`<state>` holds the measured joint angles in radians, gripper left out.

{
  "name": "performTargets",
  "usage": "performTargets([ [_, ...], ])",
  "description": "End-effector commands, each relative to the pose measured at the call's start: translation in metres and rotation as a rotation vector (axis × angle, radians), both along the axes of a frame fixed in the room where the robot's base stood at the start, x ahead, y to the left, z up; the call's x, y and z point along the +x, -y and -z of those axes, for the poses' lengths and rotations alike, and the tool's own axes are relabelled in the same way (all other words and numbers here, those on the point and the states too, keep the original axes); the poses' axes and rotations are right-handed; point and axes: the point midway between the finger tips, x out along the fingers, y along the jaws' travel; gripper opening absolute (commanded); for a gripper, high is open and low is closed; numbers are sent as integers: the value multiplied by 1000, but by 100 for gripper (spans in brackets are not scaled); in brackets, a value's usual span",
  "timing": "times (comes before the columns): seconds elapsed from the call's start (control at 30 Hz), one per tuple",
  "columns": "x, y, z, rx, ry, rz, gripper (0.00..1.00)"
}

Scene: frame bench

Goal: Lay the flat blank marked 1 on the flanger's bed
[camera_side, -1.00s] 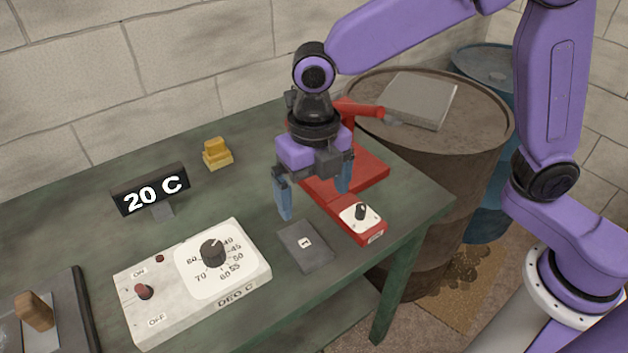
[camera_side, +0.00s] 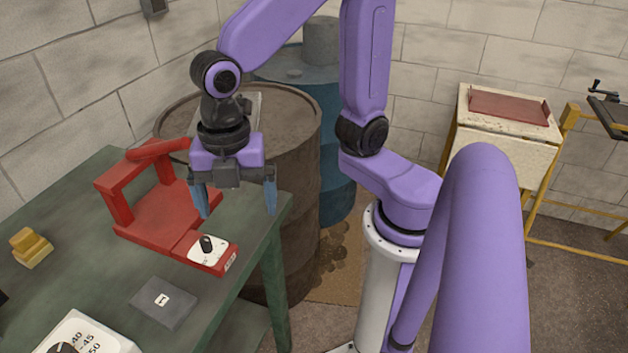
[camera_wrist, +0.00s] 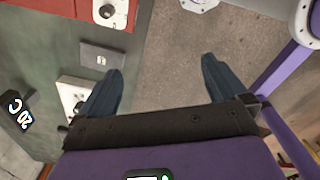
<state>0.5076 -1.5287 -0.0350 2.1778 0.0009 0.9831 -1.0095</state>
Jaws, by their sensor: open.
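The dark grey flat blank marked 1 (camera_side: 163,302) lies flat on the green bench, in front of the red flanger (camera_side: 118,204). In the wrist view, bare floor shows between the fingertips (camera_wrist: 162,66).
A white dial box (camera_side: 95,335) stands front left of the blank, and a yellow block (camera_side: 30,247) at the left. A rusty barrel (camera_side: 290,150) stands close behind the gripper, a blue barrel (camera_side: 338,130) beyond. A white-topped stand (camera_side: 500,140) is far right.

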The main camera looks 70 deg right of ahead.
Motion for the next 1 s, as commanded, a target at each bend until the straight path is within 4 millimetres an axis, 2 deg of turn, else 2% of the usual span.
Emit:
performTargets([
  [0.03, -11, 15, 1, 5, 0, 104, 99],
  [0.2, -46, 56, 7, 12, -5, 466, 99],
  [0.4, -77, 90, 15, 19, -11, 793, 99],
  [0.6, -89, 103, 19, 23, -15, 925, 100],
  [1.0, -89, 103, 19, 22, -15, 933, 100],
])
